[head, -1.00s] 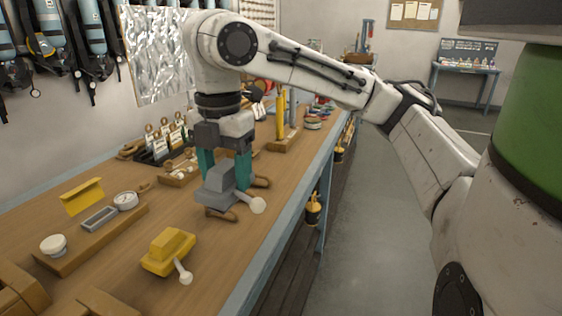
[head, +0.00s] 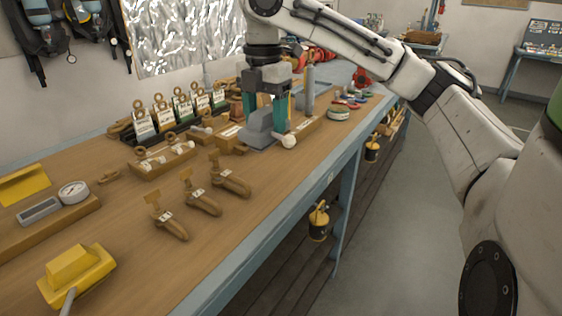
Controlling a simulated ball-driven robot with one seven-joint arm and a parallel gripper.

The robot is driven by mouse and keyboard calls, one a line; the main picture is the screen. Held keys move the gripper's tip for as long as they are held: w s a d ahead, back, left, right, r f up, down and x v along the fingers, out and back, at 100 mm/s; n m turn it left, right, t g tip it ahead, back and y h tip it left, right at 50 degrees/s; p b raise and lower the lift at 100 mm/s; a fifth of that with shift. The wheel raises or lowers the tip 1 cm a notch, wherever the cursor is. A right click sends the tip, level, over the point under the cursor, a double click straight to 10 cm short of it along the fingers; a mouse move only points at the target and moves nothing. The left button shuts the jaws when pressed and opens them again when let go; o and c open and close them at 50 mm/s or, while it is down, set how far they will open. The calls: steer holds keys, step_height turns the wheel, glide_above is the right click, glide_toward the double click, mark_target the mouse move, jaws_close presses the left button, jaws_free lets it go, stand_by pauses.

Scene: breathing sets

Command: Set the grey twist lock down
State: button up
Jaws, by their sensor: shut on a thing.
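The grey twist lock (head: 260,134), a blocky body with a pale round-ended knob (head: 289,141) on its right side, is at the far part of the wooden bench (head: 230,222). My gripper (head: 265,111) points down with its teal fingers on either side of the lock's upper block and is shut on it. The lock looks upright and is at or very close to the bench top; I cannot tell whether its base touches.
Several wooden tagged pieces (head: 200,201) lie nearer. A yellow twist lock (head: 77,275) sits at the lower left. Tagged stands (head: 180,111) line the back. The near right bench top is clear.

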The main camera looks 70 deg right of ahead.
steer(key=shift+w+d+f+p, duration=0.15)
steer(key=shift+w+d+f, duration=0.95)
steer(key=shift+d+f, duration=1.05)
steer(key=shift+w+d+f+p, duration=0.1)
steer(key=shift+w+d+f, duration=0.95)
steer(key=shift+d+f, duration=1.1)
steer(key=shift+w+d+f+p, duration=0.15)
steer(key=shift+w+d+f, duration=0.95)
steer(key=shift+d+f, duration=1.05)
steer(key=shift+f, duration=0.15)
steer(key=o, duration=1.5)
steer(key=shift+o, duration=0.2)
step_height(320, 180, up, 12)
